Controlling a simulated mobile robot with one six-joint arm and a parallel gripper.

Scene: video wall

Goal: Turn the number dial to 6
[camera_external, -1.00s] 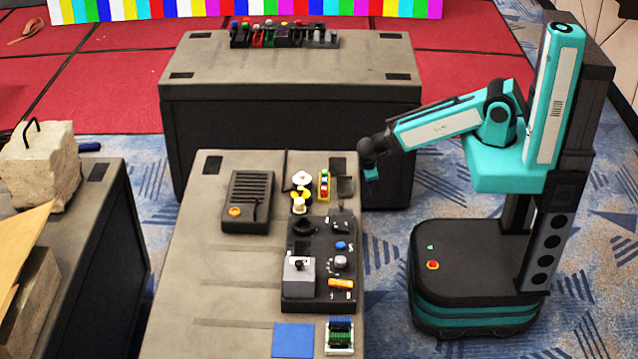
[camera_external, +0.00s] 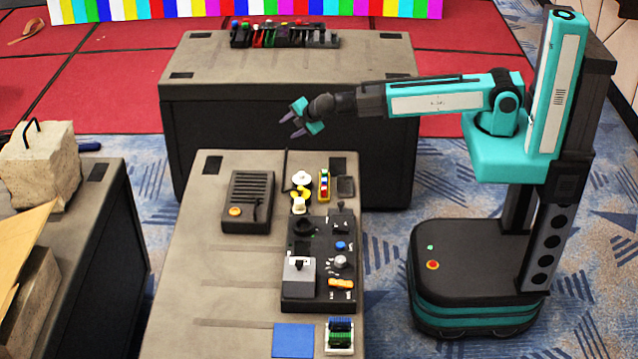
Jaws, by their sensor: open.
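A black control panel (camera_external: 318,290) lies on the near grey table. It carries a dark round knob (camera_external: 304,226), a small blue button (camera_external: 340,246), a grey knob (camera_external: 341,262), an orange handle (camera_external: 340,283) and a grey box with a lever (camera_external: 299,271). Which of these is the number dial, and what number it shows, is too small to tell. My gripper (camera_external: 292,125) is open and empty. It is held in the air, above and beyond the panel in the picture, with its fingers pointing left and touching nothing.
A dark radio-like box (camera_external: 248,202) lies left of the panel. White and yellow round parts (camera_external: 301,184) and a yellow strip with coloured buttons (camera_external: 324,185) sit behind it. A blue square (camera_external: 293,341) lies in front. A second table (camera_external: 200,60) stands behind.

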